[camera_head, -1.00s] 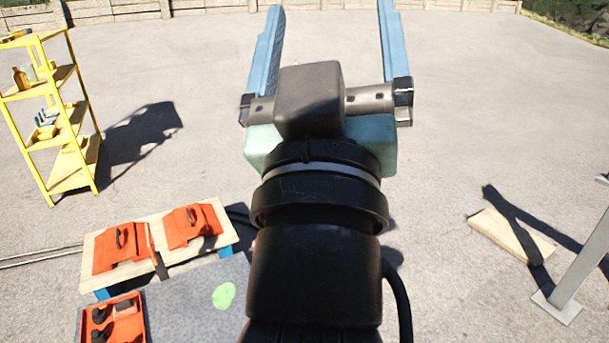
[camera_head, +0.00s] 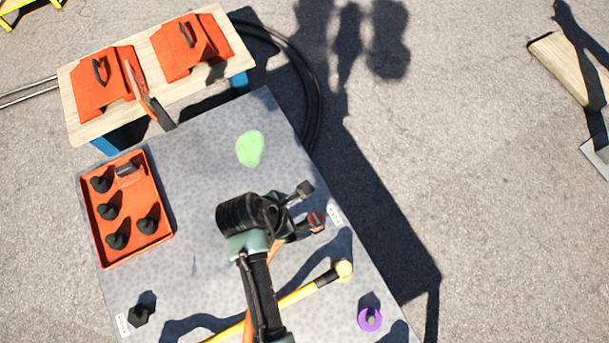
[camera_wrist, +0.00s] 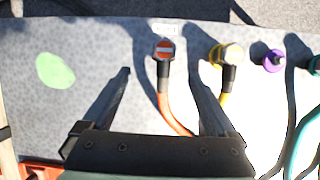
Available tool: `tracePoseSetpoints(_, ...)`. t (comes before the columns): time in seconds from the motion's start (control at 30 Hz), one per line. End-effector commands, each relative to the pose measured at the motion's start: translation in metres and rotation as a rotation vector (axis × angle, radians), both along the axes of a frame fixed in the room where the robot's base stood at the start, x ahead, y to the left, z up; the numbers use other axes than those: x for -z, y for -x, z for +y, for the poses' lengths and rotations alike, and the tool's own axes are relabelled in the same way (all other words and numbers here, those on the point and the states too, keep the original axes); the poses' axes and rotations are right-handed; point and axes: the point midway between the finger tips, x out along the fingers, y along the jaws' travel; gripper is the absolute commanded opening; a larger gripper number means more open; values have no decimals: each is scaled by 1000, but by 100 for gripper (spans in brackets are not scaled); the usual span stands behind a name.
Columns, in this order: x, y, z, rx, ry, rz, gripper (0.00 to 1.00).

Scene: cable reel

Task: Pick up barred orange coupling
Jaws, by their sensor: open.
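The barred orange coupling (camera_wrist: 165,50) has a round orange face with a white bar and a black collar, and it lies near the edge of the grey speckled table (camera_wrist: 100,45). An orange cable (camera_wrist: 173,112) runs from it back toward my gripper. In the head view the coupling (camera_head: 317,221) shows small beside my wrist, partly covered by it. My gripper (camera_wrist: 160,66) is open and empty. In the wrist view its two fingers point at the coupling, one on each side of the cable; I cannot tell the height gap.
A yellow coupling (camera_head: 343,270) and a purple one (camera_head: 370,319) lie to the right of it. An orange tray (camera_head: 164,238) holds several black plugs. A wooden bench (camera_head: 75,98) with orange cases stands beyond. A green patch (camera_head: 250,148) marks clear tabletop.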

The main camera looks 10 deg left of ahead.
Motion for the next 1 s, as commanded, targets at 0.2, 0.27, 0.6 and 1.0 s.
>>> tracePoseSetpoints(0.2,31,9,-11,-35,35,52,92)
tracePoseSetpoints(0.27,42,6,-14,-34,34,51,92)
tracePoseSetpoints(0.6,81,-6,-28,-33,30,45,92)
tracePoseSetpoints(1.0,126,-21,-43,-33,29,46,92)
